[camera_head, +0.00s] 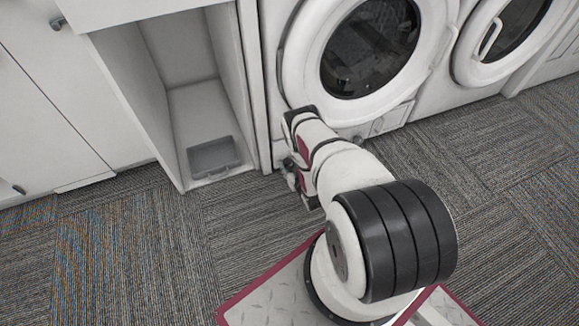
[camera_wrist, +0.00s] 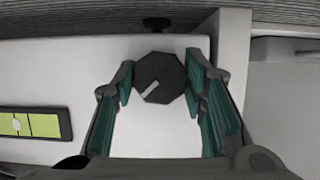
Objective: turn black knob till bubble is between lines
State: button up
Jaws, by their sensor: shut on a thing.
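The black knob (camera_wrist: 153,70) is eight-sided with a pale pointer stripe, which runs toward the lower left in the wrist view. My gripper (camera_wrist: 158,80) has a green-padded finger on each side of it and is shut on the knob. In the head view my gripper (camera_head: 297,178) is low in front of the washer's left edge; the knob is hidden there. The green level vial (camera_wrist: 38,125) in a black frame lies left of the knob.
A front-loading washer (camera_head: 292,55) stands ahead, with another at the right. An open cabinet bay (camera_head: 180,70) at the left holds a grey tray (camera_head: 207,172). The carpet (camera_head: 120,245) is clear at both sides. A black foot (camera_wrist: 156,23) shows past the white panel.

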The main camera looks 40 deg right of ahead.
jog(key=shift+m+y, duration=0.3)
jog(key=m+y, duration=0.1)
jog(key=m, duration=0.1)
jog(key=shift+d+m+t+y, duration=0.15)
jog(key=shift+m+t+y, duration=0.15)
jog(key=shift+f+m+t+y, duration=0.1)
jog(key=shift+m+t+y, duration=0.6)
jog(key=shift+m, duration=0.7)
jog(key=o, duration=1.2)
jog(key=shift+c, duration=0.2)
jog(key=v, duration=1.2)
